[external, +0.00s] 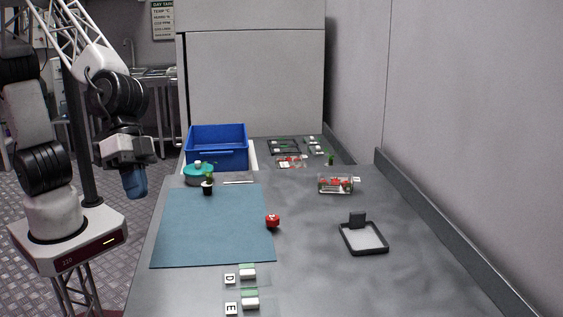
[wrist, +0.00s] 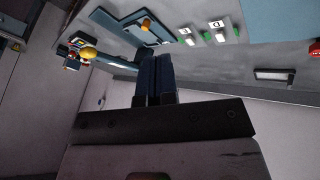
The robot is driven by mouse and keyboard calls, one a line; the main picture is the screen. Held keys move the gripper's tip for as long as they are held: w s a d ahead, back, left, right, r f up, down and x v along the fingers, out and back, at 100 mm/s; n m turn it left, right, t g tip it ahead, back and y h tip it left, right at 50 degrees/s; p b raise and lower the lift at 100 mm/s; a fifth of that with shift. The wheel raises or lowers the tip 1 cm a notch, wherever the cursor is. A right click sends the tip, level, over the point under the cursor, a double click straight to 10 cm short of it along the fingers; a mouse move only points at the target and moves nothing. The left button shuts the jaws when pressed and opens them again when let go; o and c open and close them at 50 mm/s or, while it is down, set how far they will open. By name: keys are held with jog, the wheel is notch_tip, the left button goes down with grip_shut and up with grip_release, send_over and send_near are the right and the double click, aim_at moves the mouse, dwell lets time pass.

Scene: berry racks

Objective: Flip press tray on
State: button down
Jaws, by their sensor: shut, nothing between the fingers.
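A small black-framed tray (external: 376,250) with a pale floor and an upright black block (external: 357,219) at its back edge sits on the right of the counter. Which thing is the press tray is not marked in the pictures. Two small white rocker-like parts with green strips stand at the front, beside cards D (external: 230,279) and E (external: 231,309). Card D also shows in the wrist view (wrist: 216,23). My gripper (external: 136,190) hangs left of the counter, pointing down, shut and empty, apart from everything. Its dark blue fingers (wrist: 155,62) are together in the wrist view.
A blue crate (external: 217,158), a teal pot (external: 197,177) and a clear berry box (external: 336,186) stand farther back. A raised wall edges the right side.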

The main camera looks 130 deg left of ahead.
jog(key=w+f+n+t, duration=0.1)
jog(key=w+f, duration=0.5)
jog(key=w, duration=0.3)
jog(key=shift+w+f+n, duration=0.15)
jog(key=shift+f+n, duration=0.15)
jog(key=shift+f, duration=0.05)
jog(key=shift+f, duration=0.1)
jog(key=x, duration=0.9)
jog(key=shift+w+f, duration=0.2)
jog(key=shift+w+d+f, duration=0.15)
jog(key=shift+w, duration=0.05)
jog(key=shift+w+d, duration=0.45)
jog(key=shift+d, duration=0.3)
jog(key=shift+w+d, duration=0.5)
jog(key=shift+d, duration=0.25)
jog(key=shift+d, duration=0.1)
